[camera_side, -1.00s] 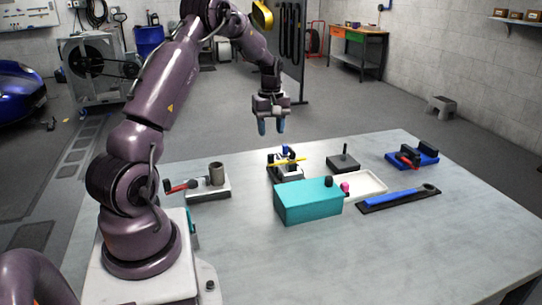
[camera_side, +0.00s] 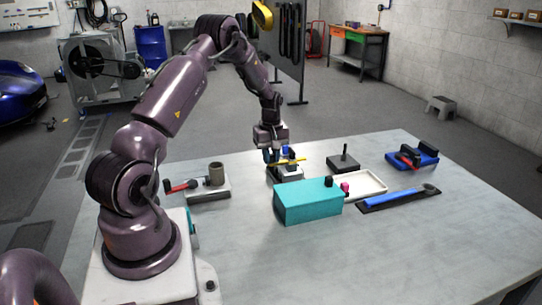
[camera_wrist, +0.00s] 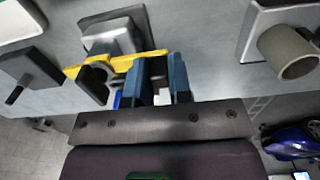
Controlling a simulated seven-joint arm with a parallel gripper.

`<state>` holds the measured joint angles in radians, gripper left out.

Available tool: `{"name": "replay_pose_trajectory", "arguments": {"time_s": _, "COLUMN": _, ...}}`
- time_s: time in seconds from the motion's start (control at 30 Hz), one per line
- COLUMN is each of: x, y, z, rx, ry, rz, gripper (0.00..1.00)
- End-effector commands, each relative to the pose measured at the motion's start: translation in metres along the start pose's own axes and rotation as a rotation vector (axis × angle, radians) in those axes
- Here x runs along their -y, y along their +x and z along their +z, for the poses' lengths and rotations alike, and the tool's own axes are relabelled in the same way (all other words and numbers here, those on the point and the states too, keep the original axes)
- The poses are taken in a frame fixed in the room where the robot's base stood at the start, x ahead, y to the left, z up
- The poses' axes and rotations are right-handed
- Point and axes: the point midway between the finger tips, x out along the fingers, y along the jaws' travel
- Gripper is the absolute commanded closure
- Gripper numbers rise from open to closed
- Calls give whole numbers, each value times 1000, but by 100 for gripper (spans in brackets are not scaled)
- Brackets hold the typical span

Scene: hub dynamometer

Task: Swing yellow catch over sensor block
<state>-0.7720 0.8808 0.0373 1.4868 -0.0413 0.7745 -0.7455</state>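The yellow catch (camera_side: 291,161) is a thin bar at the grey sensor block (camera_side: 288,173), near the far edge of the table. In the wrist view the yellow catch (camera_wrist: 125,62) runs along the near side of the metallic sensor block (camera_wrist: 112,38), which sits on a dark base. My gripper (camera_side: 274,157) is low at the catch's left end. In the wrist view my gripper (camera_wrist: 159,62) has its two blue fingers apart, with the catch's right end at the fingertips. Whether they touch it is unclear. A dark round part hides some of the catch's left half.
A teal box (camera_side: 307,201) stands close in front of the fixture. A white tray (camera_side: 376,190), a dark block with a post (camera_side: 343,162) and a blue tool (camera_side: 400,198) lie right. A plate with a grey cup (camera_side: 217,174) is left. The front table is clear.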

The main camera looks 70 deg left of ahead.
Motion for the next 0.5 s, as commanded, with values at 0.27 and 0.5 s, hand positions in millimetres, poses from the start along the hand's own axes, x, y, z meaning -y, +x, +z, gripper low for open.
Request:
{"name": "replay_pose_trajectory", "arguments": {"time_s": 0.27, "x": 0, "y": 0, "z": 0, "rx": 0, "ry": -1, "rz": 0, "gripper": 100}}
{"name": "replay_pose_trajectory", "arguments": {"time_s": 0.5, "x": 0, "y": -1, "z": 4, "rx": 0, "ry": -49, "rz": -1, "gripper": 100}}
